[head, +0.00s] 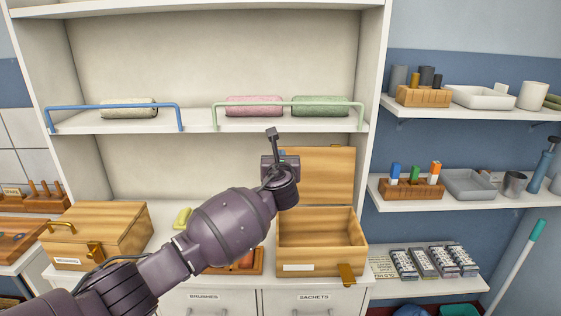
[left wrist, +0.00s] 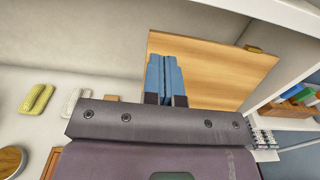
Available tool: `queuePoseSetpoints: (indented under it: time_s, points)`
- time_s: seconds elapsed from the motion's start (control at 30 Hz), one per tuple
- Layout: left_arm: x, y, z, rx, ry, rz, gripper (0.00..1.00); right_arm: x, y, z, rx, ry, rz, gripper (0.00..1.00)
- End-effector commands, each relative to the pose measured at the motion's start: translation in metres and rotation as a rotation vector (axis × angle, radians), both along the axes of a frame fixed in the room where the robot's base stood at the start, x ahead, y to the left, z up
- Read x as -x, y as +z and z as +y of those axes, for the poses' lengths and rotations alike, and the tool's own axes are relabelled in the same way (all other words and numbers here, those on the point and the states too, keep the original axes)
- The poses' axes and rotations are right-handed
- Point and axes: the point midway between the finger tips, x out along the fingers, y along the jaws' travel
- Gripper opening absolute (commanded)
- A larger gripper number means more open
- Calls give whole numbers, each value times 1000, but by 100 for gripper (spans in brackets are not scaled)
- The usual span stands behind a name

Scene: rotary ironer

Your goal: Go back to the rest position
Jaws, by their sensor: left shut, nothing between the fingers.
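My left arm reaches in from the lower left of the head view, in front of the cabinet. My left gripper (head: 282,154) is at the raised lid of the open wooden box, mostly hidden behind my wrist. In the left wrist view its blue fingers (left wrist: 165,78) are together with nothing between them, seen against the wooden lid (left wrist: 215,72). Whether they touch the lid cannot be told. My right gripper is not in view.
The open wooden box (head: 320,262) looks empty. A closed wooden box (head: 98,232) stands left, with a yellow item (head: 182,218) between. A shelf above holds rolled towels (head: 254,105) behind a blue rail (head: 112,105) and a green rail (head: 288,103). Stocked shelves (head: 440,188) are at right.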

Motion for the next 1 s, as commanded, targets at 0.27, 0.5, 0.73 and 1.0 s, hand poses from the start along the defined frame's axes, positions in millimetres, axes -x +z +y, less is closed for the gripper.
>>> queuePoseSetpoints:
  time_s: [0.27, 0.5, 0.73, 1.0]
  points:
    - [22, 0, 0, -1, 0, -1, 0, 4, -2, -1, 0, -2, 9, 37]
    - [27, 1, -1, 88, -6, -2, 0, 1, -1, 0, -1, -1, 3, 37]
    - [34, 10, -23, 515, -121, 26, 0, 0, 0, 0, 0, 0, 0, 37]
    - [59, 37, -41, 1214, -289, 158, 0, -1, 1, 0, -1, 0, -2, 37]
